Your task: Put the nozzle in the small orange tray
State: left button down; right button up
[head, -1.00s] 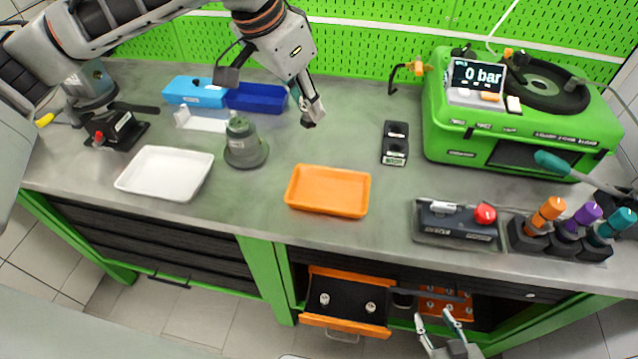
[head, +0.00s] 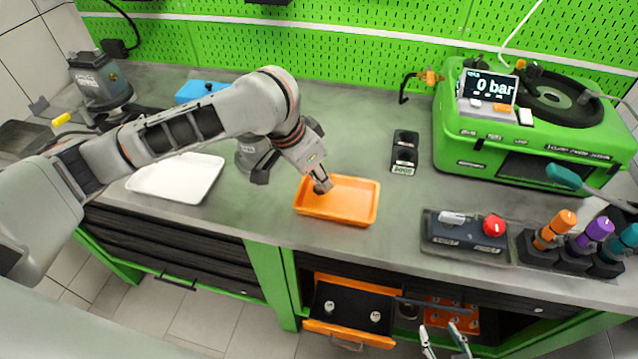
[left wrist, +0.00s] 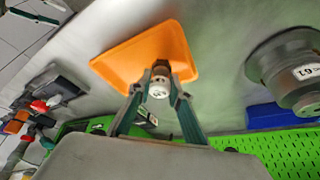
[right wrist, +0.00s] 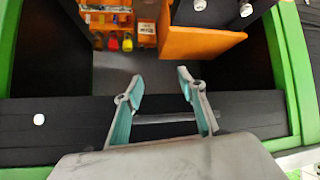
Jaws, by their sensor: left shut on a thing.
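The small orange tray (head: 345,212) lies on the bench near its front edge and also shows in the left wrist view (left wrist: 130,58). My left gripper (head: 322,186) is over the tray. In the left wrist view my left gripper (left wrist: 160,82) is shut on the nozzle (left wrist: 159,88), a small whitish, ring-like piece with a dark upper part. In the head view the gripper mostly hides the nozzle. I cannot tell whether it touches the tray floor. My right gripper (right wrist: 160,92) is open and empty, low in front of the cabinet, and shows at the bottom of the head view (head: 446,340).
A white tray (head: 190,180) and a grey round pump part (head: 248,150) stand left of the orange tray. A black holder (head: 404,150) and the green test machine (head: 480,150) are to the right. An open orange drawer (head: 350,335) juts out below the bench.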

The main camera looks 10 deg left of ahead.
pick_arm(q)
jog(key=shift+f, duration=1.3)
jog(key=shift+f, duration=0.15)
jog(key=c, duration=1.8)
grip_release()
jog(key=shift+c, duration=0.2)
jog(key=v, duration=1.2)
